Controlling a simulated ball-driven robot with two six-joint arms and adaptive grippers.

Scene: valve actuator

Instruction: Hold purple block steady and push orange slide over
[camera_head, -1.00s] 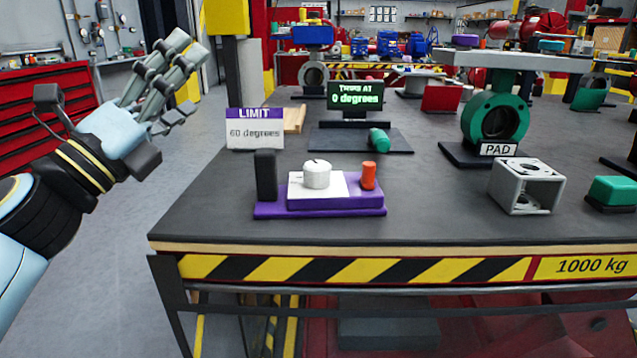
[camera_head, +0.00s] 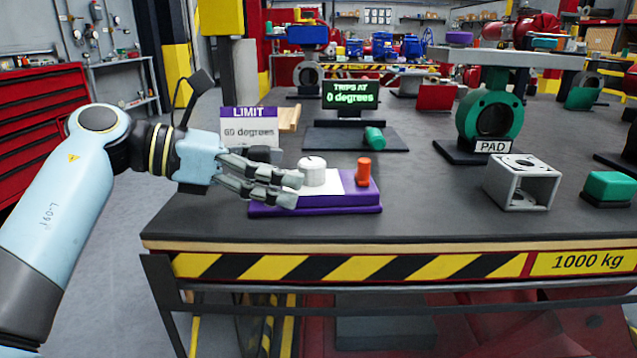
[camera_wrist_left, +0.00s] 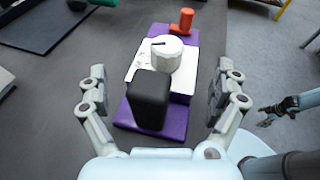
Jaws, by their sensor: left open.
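The purple block (camera_head: 335,202) lies near the table's front edge, with a white plate and round white knob (camera_head: 313,172) on top. The orange slide (camera_head: 364,172) stands upright at its right end. My left gripper (camera_head: 292,188) reaches over the block's left end. In the left wrist view its fingers (camera_wrist_left: 160,100) are wide apart, one on either side of the block (camera_wrist_left: 178,120) and its black post (camera_wrist_left: 150,98). I see no finger touching it. The orange slide (camera_wrist_left: 184,20) is at the far end there. My right gripper (camera_wrist_left: 275,112) shows dark and small at the right edge.
A "LIMIT 60 degrees" sign (camera_head: 249,125) stands behind the block. A screen (camera_head: 350,95) reads "TRIPS AT 0 degrees". A green cylinder (camera_head: 374,138) lies on a dark mat. A grey bracket (camera_head: 520,183) is to the right, with clear tabletop between it and the block.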

